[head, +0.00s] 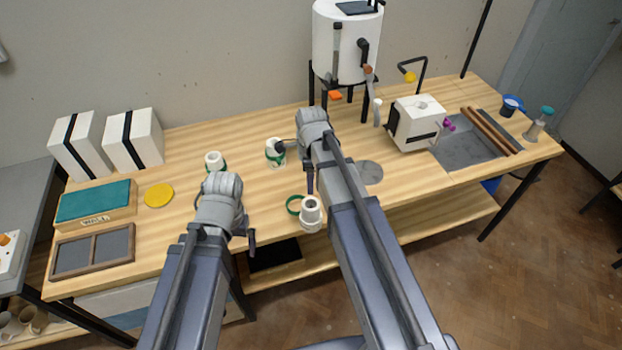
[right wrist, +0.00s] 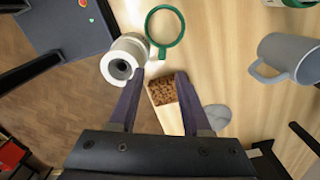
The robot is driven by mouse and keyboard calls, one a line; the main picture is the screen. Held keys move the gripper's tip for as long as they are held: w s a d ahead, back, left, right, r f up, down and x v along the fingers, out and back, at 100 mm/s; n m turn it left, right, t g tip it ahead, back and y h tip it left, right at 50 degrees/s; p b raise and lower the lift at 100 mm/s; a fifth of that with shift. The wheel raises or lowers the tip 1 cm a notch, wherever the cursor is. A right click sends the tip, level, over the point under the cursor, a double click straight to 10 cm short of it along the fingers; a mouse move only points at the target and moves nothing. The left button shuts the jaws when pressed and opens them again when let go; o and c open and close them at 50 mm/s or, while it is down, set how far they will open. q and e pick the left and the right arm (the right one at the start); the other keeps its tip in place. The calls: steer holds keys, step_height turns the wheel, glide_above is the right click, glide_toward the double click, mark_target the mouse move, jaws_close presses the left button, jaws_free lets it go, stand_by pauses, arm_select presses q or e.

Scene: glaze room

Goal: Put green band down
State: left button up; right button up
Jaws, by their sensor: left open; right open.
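A loose green band (head: 289,205) lies near the table's front edge, and it shows as an open ring in the right wrist view (right wrist: 149,27). A white hollow cylinder (head: 311,211) is right beside it; it also shows in the right wrist view (right wrist: 112,66). My right gripper (head: 310,188) is open and empty. In the right wrist view its fingertips (right wrist: 160,76) are apart, with the band beyond them. My left gripper (head: 251,242) is near the front edge, open, mostly hidden by its arm. A white cup with a green band around it (head: 275,153) stands farther back.
A brown speckled block (right wrist: 163,91) lies on the table beneath my right fingers. A grey mug (right wrist: 292,58) is to their right. Another white cup (head: 214,160) stands left, near a yellow disc (head: 159,195). A white urn (head: 345,45) stands at the back.

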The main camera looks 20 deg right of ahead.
arm_select(q)
step_height(320, 180, up, 12)
steer(key=p, duration=1)
steer(key=shift+f+p, duration=0.15)
steer(key=shift+p, duration=0.2)
arm_select(e)
step_height(320, 180, up, 12)
steer(key=shift+w, duration=0.15)
arm_select(q)
steer(key=shift+s, duration=0.1)
arm_select(e)
steer(key=s+a+n, duration=0.6)
steer(key=s+n, duration=0.2)
steer(key=n, duration=0.5)
steer(key=s+a+n+h, duration=0.1)
steer(key=s+a+n, duration=0.5)
steer(key=n, duration=0.6)
steer(key=shift+s+a+n, duration=0.2)
steer(key=shift+s+n, duration=0.2)
steer(key=shift+s, duration=0.5)
steer(key=shift+f, duration=0.1)
